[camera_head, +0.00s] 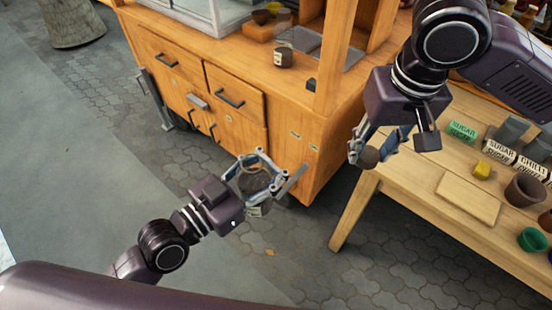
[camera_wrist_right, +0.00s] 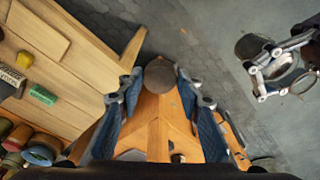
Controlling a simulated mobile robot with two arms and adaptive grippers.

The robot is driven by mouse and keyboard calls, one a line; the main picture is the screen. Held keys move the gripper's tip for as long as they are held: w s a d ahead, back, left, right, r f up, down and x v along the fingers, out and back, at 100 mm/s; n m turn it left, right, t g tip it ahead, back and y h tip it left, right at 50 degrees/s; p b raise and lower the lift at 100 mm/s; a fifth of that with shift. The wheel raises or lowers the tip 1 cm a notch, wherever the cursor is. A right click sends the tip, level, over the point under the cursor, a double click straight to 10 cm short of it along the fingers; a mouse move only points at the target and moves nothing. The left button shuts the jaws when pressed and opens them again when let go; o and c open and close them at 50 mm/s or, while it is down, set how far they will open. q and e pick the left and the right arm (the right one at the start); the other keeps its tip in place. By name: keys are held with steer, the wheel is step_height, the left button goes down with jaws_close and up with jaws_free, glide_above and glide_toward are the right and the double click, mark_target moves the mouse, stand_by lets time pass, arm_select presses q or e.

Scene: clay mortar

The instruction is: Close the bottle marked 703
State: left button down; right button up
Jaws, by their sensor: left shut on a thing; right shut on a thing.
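My left gripper (camera_head: 262,172) is shut around a clear glass bottle (camera_head: 256,184) with a pale label (camera_head: 254,211), above the paved floor. The label's marking is too small to read. My right gripper (camera_head: 372,150) is shut on a round brown stopper (camera_head: 369,158), up and to the right of the bottle and clearly apart from it. In the right wrist view the stopper (camera_wrist_right: 160,75) sits between the blue finger pads, and my left gripper (camera_wrist_right: 278,68) shows at the right. The bottle's mouth cannot be made out clearly.
A wooden cart (camera_head: 300,118) with drawers stands behind, with a dark labelled jar (camera_head: 283,57) on top. Open floor lies between the arms.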

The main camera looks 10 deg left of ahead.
steer(key=a+r+n, duration=0.3)
steer(key=a+r, duration=0.2)
steer(key=a, duration=0.5)
step_height(320, 180, up, 4)
steer(key=n, duration=0.4)
glide_above(255, 184)
steer(key=w+a, duration=0.1)
steer(key=w, duration=0.2)
steer(key=shift+s+r+y, duration=0.1)
steer(key=shift+s+y, duration=0.1)
steer(key=shift+y, duration=0.2)
steer(key=shift+g, duration=0.3)
steer(key=shift+f, duration=2.05)
steer(key=shift+d, duration=0.1)
steer(key=shift+f, duration=0.85)
steer(key=shift+f, duration=0.6)
steer(key=shift+m, duration=0.4)
